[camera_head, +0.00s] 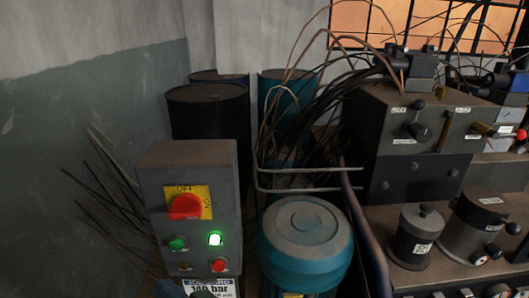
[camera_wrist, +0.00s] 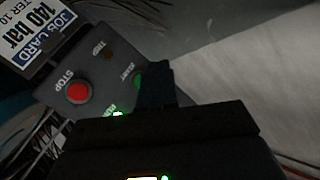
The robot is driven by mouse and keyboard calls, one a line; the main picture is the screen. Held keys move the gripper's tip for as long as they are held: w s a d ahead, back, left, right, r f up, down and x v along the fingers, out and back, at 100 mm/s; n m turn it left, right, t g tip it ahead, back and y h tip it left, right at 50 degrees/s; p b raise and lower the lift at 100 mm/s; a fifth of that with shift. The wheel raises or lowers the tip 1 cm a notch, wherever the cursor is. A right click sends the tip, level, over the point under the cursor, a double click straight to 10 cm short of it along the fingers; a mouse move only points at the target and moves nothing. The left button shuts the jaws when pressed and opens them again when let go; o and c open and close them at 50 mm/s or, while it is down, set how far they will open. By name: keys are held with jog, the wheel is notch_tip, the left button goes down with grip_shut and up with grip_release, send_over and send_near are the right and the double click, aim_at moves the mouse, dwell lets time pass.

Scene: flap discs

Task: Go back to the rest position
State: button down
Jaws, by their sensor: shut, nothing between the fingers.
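My gripper (camera_wrist: 156,72) shows in the wrist view as a dark shape with its fingers together, empty. It is in front of the grey control box (camera_wrist: 103,62), overlapping the edge of the green START button (camera_wrist: 139,82); I cannot tell whether it touches the box. The red STOP button (camera_wrist: 79,93) is to its left, and the RUN lamp (camera_wrist: 118,113) glows green. In the head view the control box (camera_head: 160,158) carries a red rotary knob (camera_head: 185,206) on a yellow plate and a lit green lamp (camera_head: 215,239). My gripper is not clearly visible there.
Drums (camera_head: 208,110) and loose cables stand at the back. A bench with machine units (camera_head: 415,120) fills the right. A 140 bar job card (camera_wrist: 35,30) hangs below the box.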

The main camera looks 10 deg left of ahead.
jog(key=s+d+f+m+t+h, duration=0.1)
jog(key=s+d+f+t+h, duration=0.15)
jog(key=d, duration=0.65)
jog(key=s+d+f+m+t+h, duration=0.1)
jog(key=s+d+f+m+h, duration=0.2)
jog(key=d, duration=0.6)
jog(key=s+d+f+t+h, duration=0.2)
jog(key=s+d+f, duration=0.15)
jog(key=d, duration=0.55)
jog(key=s+d+r+h, duration=0.3)
jog(key=s+d+r, duration=0.1)
jog(key=s+d, duration=0.3)
jog(key=s+d+r+h, duration=0.3)
jog(key=s+d, duration=0.4)
jog(key=s, duration=0.3)
jog(key=shift+s+d+r+t, duration=0.3)
jog(key=shift+r+t, duration=0.1)
jog(key=shift+t, duration=0.05)
jog(key=shift+h, duration=0.25)
